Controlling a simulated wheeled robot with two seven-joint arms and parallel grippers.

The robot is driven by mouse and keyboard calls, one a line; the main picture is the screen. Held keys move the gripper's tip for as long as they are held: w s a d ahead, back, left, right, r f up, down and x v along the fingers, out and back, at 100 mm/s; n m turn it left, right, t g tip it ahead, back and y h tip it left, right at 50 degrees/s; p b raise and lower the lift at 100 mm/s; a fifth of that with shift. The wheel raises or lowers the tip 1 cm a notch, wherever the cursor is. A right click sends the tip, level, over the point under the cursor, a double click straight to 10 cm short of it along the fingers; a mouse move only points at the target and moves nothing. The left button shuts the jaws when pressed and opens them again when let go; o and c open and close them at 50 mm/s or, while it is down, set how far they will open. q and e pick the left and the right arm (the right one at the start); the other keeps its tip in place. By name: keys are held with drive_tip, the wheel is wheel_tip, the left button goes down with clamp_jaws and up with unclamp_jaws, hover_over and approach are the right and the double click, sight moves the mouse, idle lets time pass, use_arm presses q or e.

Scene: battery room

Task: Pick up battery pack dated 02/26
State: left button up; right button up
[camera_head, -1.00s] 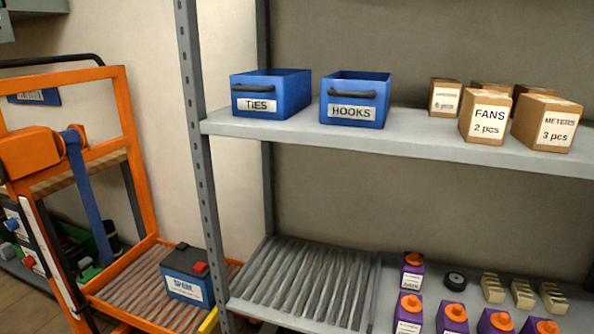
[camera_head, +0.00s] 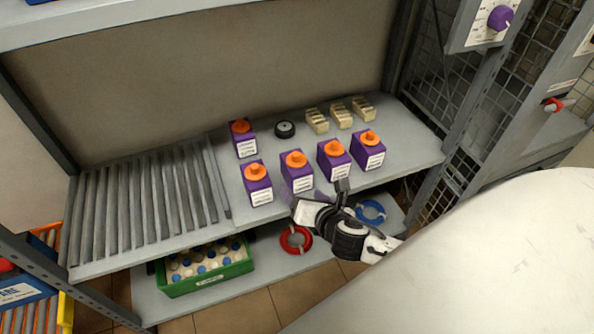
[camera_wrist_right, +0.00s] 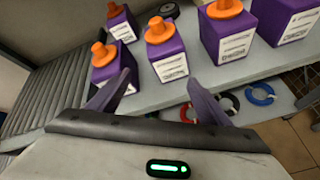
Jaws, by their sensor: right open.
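Several purple battery packs with orange caps and white labels stand on the middle shelf. One (camera_head: 243,146) is at the back left. A front row holds the leftmost pack (camera_head: 257,186), a second (camera_head: 296,174), a third (camera_head: 333,160) and the rightmost (camera_head: 368,152). The dates are too small to read, so I cannot tell which is 02/26. My right gripper (camera_head: 318,190) is open and empty at the shelf's front edge, before the front row. In the right wrist view, its spread fingers (camera_wrist_right: 156,95) point toward the leftmost front pack (camera_wrist_right: 114,78) and the second (camera_wrist_right: 166,57). My left gripper is not in view.
A black wheel (camera_head: 285,129) and beige blocks (camera_head: 341,113) lie behind the packs. A ribbed rack (camera_head: 145,205) fills the shelf's left. The lower shelf holds a green crate (camera_head: 210,281), a red ring (camera_head: 296,239) and a blue ring (camera_head: 371,212). A mesh cabinet (camera_head: 445,75) stands right.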

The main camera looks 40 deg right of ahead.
sight(300, 168)
drive_tip(key=w+d+r+n, duration=0.1)
drive_tip(key=w+d+n, duration=0.1)
drive_tip(key=n, duration=0.1)
drive_tip(key=w+d+r+n+t, duration=0.1)
drive_tip(key=n, duration=0.1)
drive_tip(key=shift+w+d+r+h, duration=0.1)
drive_tip(key=shift+w+r+h, duration=0.2)
drive_tip(key=shift+w+h, duration=0.1)
drive_tip(key=shift+n, duration=0.4)
drive_tip(key=b+x, duration=0.1)
drive_tip(key=x, duration=0.3)
drive_tip(key=shift+w+f, duration=0.1)
drive_tip(key=shift+w, duration=0.2)
drive_tip(key=shift+w+d+f, duration=0.15)
drive_tip(key=shift+w+f, duration=0.1)
drive_tip(key=shift+w, duration=0.3)
drive_tip(key=b+x, duration=0.1)
drive_tip(key=x, duration=0.2)
drive_tip(key=shift+w+f+b, duration=0.1)
drive_tip(key=shift+w+b, duration=0.2)
drive_tip(key=shift+w+d+f, duration=0.1)
drive_tip(key=shift+w, duration=0.25)
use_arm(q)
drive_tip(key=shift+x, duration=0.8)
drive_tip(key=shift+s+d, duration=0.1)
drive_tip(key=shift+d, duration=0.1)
